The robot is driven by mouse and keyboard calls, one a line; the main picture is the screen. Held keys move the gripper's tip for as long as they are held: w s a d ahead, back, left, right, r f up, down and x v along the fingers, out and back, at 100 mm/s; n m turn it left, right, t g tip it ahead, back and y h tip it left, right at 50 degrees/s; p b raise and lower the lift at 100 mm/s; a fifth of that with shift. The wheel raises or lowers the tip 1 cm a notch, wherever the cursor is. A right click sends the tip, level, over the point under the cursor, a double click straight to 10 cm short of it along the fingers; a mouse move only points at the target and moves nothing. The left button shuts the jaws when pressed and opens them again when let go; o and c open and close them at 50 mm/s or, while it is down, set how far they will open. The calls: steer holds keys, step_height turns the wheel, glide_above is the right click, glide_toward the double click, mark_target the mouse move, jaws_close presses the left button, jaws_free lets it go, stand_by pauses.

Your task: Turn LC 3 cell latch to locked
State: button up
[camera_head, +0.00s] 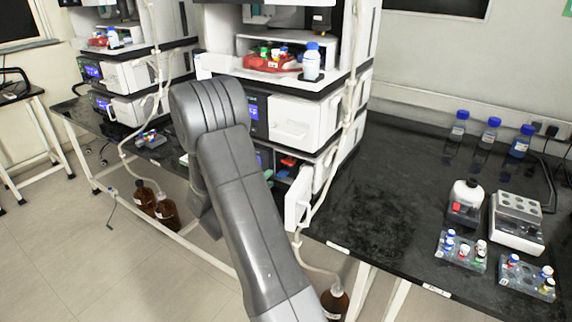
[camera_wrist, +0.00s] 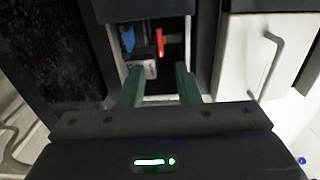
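The LC stack (camera_head: 300,118) in the middle of the head view has an open lower compartment. Inside it is a small red lever-like part (camera_wrist: 160,42), likely the cell latch; red also shows in the head view (camera_head: 288,162). It points roughly up and down in the wrist view. A blue part (camera_wrist: 128,40) and a white block (camera_wrist: 150,70) are beside it. My gripper (camera_wrist: 159,75) is open, its two green fingers apart at the compartment's mouth, with nothing between them. In the head view my arm hides most of it. No label reading LC 3 is legible.
A white door (camera_head: 298,198) stands open beside the compartment. A white panel with a handle (camera_wrist: 262,55) is right of my fingers. Tubing (camera_head: 338,135) runs down the stack's right side. Vial racks (camera_head: 461,251) and blue-capped bottles (camera_head: 489,134) stand on the bench at right.

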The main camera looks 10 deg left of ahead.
mark_target(286, 163)
steer(key=p+x, duration=0.1)
steer(key=x, duration=0.9)
steer(key=shift+c, duration=0.2)
jaws_close()
